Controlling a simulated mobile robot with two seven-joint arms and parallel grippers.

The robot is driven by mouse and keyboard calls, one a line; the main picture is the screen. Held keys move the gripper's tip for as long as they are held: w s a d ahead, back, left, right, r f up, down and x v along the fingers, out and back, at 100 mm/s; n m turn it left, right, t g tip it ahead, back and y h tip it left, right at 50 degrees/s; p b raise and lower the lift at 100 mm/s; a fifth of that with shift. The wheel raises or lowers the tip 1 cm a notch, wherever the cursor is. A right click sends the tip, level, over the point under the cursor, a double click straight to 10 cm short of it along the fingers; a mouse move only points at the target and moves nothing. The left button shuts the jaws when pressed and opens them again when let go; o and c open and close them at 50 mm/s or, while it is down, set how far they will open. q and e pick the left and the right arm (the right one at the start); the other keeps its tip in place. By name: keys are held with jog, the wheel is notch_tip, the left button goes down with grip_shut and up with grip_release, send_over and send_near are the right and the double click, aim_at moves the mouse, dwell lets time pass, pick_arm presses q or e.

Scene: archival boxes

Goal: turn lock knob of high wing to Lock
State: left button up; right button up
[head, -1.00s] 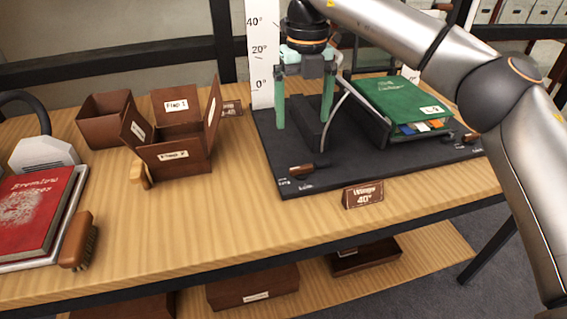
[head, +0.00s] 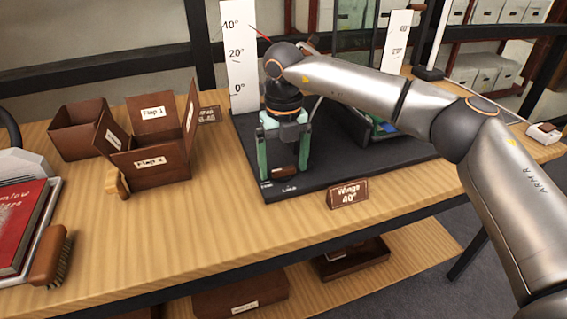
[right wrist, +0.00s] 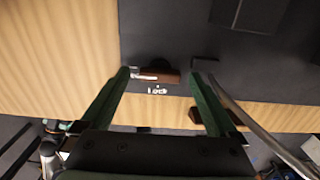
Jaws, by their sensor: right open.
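The brown lock knob (head: 284,173) sits at the front left corner of the dark board (head: 336,182). Small white labels lie in front of it; the right one reads Lock. My right gripper (head: 284,165) is open and points down, one green finger on each side of the knob. In the right wrist view the knob (right wrist: 162,76) lies between the fingertips (right wrist: 162,76), close to the left one; contact cannot be told. The Lock label (right wrist: 158,90) is beside it. My arm hides most of the green book (head: 385,128) and the wings. My left gripper is out of view.
A Wings 40° sign (head: 348,193) stands at the board's front edge. A white angle scale (head: 238,60) stands behind the gripper. Brown flap boxes (head: 152,170), a brush (head: 50,255) and a red book (head: 20,225) are to the left.

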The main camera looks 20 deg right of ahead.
jog(key=shift+c, duration=0.2)
jog(key=c, duration=1.3)
